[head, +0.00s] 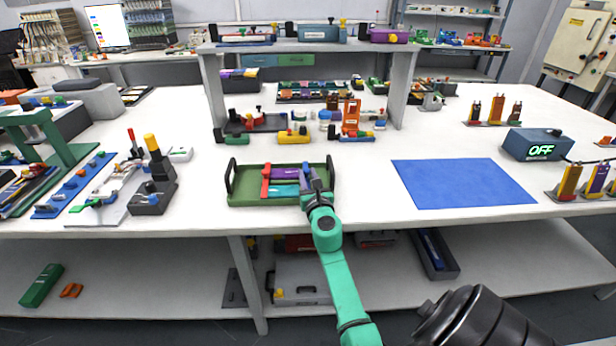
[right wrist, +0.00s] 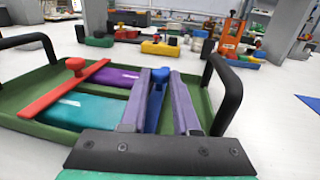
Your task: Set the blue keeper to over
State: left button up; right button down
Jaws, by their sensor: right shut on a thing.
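A green tray (head: 262,199) with black handles lies on the bench, holding a purple pouch cell (head: 287,173) and a teal pouch cell (head: 284,190). In the right wrist view the purple cell (right wrist: 118,77) lies beyond the teal cell (right wrist: 88,109). A red keeper (right wrist: 64,90) with a round knob runs along their left ends. The blue keeper (right wrist: 156,106), also knobbed, is at the cells' right side, between the fingers of my right gripper (right wrist: 160,92). The right gripper (head: 312,180) is shut on it; the fingers hide part of it. My left gripper is out of view.
A blue mat (head: 462,183) lies right of the tray with clear bench between. A box reading OFF (head: 537,145) stands farther right. A yellow block (head: 293,137) and an orange stand (head: 351,116) are behind the tray. A dark fixture (head: 152,197) stands to its left.

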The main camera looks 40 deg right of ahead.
aim_at(296, 185)
jog(key=shift+f, duration=0.1)
dwell(0.8)
jog(key=shift+w+a, duration=0.5)
jog(key=shift+a, duration=0.2)
jog(key=shift+w+a, duration=0.5)
jog(key=shift+a, duration=0.2)
jog(key=c, duration=0.6)
grip_release()
jog(key=shift+s, duration=0.1)
jog(key=v, duration=1.4)
jog(key=shift+s+a, duration=0.1)
jog(key=shift+s, duration=0.1)
